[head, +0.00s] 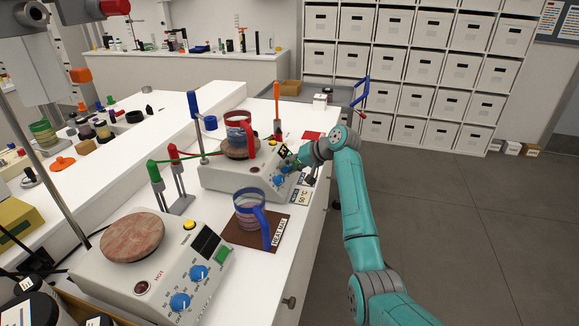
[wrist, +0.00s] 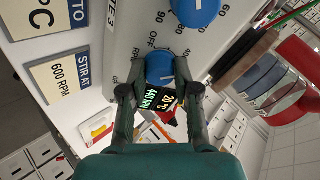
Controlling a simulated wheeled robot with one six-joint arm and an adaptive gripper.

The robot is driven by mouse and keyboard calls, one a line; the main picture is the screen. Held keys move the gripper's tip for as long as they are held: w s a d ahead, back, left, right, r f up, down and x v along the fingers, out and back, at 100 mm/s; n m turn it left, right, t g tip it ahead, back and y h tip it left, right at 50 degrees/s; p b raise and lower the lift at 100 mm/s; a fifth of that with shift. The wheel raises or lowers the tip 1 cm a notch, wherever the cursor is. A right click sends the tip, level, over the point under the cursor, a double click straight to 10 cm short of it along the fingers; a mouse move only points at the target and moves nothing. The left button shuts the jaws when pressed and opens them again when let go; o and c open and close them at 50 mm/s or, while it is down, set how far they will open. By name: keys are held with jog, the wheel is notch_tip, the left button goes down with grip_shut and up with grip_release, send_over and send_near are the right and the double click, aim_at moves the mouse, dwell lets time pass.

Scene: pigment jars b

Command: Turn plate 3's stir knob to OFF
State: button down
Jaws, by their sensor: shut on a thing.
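Plate 3 (head: 222,180) is the farther white hotplate in the head view, and part of its "3" label shows in the wrist view. My gripper (head: 296,163) is at its front panel. In the wrist view my gripper (wrist: 160,76) is shut on the blue stir knob (wrist: 158,64), with a finger on each side. The word OFF is printed beside this knob. Its pointer is partly hidden, so I cannot tell its exact setting.
A red-handled beaker (head: 238,128) stands on plate 3's top. A blue-handled beaker (head: 252,212) stands on the brown heat mat (head: 285,222). A nearer hotplate (head: 150,275) has its own blue knobs. Cards (wrist: 58,80) reading 600 RPM and STIR lie near plate 3. Floor at right is clear.

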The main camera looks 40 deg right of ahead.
jog(key=n, duration=0.4)
jog(key=shift+f+n+y, duration=0.1)
jog(key=shift+n+y, duration=0.3)
jog(key=n+y, duration=0.1)
jog(key=n, duration=0.3)
jog(key=shift+d+n, duration=0.15)
jog(key=shift+n, duration=0.25)
jog(key=n+y, duration=0.1)
jog(key=n, duration=0.4)
jog(key=shift+n+g+y, duration=0.3)
jog(key=shift+n+g, duration=0.3)
jog(key=shift+n, duration=1.8)
jog(key=c, duration=0.8)
grip_release()
jog(key=shift+c, duration=0.2)
jog(key=shift+d, duration=0.1)
jog(key=v, duration=1.2)
